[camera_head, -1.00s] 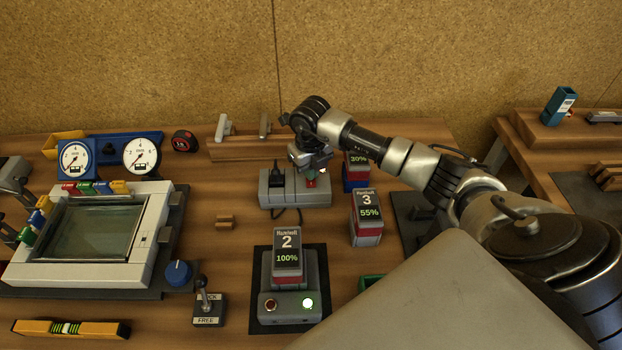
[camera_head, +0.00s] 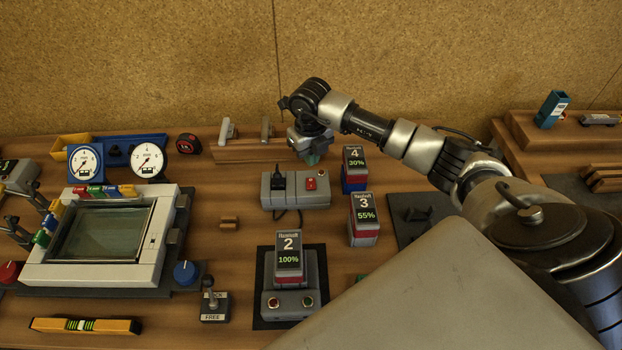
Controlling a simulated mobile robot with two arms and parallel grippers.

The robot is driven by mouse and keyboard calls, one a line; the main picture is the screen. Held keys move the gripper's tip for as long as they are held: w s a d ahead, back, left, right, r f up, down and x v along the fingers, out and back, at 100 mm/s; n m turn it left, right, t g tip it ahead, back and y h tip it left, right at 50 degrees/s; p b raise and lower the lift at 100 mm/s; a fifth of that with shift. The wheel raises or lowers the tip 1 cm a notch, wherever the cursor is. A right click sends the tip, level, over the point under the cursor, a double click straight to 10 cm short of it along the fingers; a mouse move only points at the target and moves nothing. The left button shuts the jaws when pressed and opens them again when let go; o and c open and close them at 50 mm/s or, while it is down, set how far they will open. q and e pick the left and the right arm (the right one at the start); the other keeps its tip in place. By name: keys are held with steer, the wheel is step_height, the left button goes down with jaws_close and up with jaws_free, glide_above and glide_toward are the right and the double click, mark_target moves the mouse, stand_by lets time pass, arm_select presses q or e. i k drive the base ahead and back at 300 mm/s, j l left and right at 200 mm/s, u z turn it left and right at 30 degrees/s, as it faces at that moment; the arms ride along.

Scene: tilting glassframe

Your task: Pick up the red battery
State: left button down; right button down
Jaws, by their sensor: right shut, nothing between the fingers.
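Several grey batteries with numbered displays stand on the bench. Battery 3 (camera_head: 364,219), reading 55%, has a red band near its base and stands upright right of centre. Battery 2 (camera_head: 289,252), reading 100%, also shows red low down and stands in the grey charger (camera_head: 291,305). Battery 4 (camera_head: 355,168), reading 30%, shows red above a blue base, behind battery 3. My right gripper (camera_head: 312,159) is shut and empty, above and behind the power strip (camera_head: 300,198), left of battery 4 and clear of all batteries. My left gripper is not in view.
The power strip has a black plug (camera_head: 278,181) and a red switch (camera_head: 311,184). A framed glass screen (camera_head: 108,285) with gauges (camera_head: 149,160) behind it fills the left. A lever box (camera_head: 214,306) stands left of the charger. My right arm covers much of the right side.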

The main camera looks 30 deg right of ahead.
mark_target(289, 262)
steer(key=k+j, duration=1.15)
steer(key=k, duration=0.15)
